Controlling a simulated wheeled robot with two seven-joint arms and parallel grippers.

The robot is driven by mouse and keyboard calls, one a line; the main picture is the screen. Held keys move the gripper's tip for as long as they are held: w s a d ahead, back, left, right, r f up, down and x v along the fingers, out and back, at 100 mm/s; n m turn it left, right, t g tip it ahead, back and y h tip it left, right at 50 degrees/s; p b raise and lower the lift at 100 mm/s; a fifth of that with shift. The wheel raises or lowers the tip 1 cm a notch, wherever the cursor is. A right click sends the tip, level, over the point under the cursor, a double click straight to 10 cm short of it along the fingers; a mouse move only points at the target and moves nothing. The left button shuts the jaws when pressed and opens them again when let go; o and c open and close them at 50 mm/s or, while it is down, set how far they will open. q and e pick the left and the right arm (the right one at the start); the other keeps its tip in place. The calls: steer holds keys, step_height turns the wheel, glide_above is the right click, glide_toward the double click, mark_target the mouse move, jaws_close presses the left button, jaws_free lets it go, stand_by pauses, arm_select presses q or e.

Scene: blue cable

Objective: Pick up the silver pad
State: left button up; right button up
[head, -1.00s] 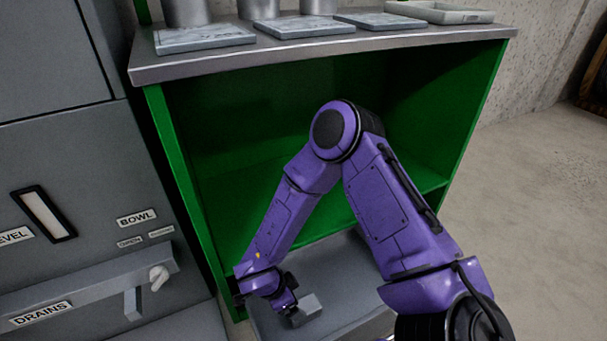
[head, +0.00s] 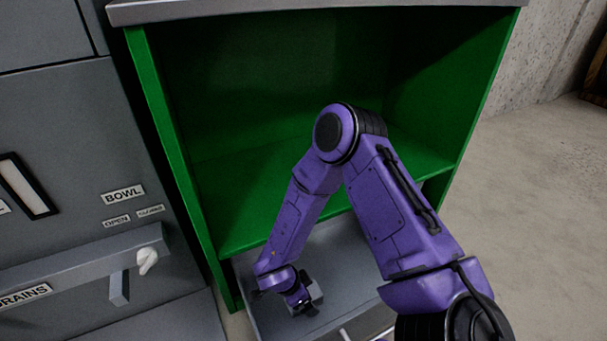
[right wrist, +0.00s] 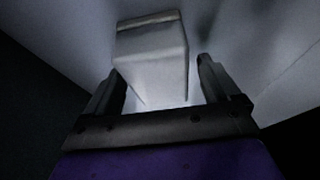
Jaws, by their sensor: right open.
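The silver pad appears to be the small pale grey block (head: 316,293) lying in the grey tray (head: 345,257) low in the green cabinet. In the right wrist view the block (right wrist: 152,58) stands ahead of and between the two fingers, nearer the left one. My right gripper (head: 304,310) is open at the block, hiding part of it in the head view. In the right wrist view the open fingers (right wrist: 158,85) show a gap to the block on the right side; contact on the left cannot be told. My left gripper is not in view.
The green cabinet (head: 160,130) has a shelf (head: 235,234) above the tray and a grey top (head: 300,10). A grey machine with a handle bar (head: 90,263) stands at the left. Open concrete floor (head: 530,220) lies to the right.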

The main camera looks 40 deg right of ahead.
mark_target(310, 291)
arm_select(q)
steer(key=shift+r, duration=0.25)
arm_select(e)
steer(key=shift+f, duration=0.2)
stand_by(0.4)
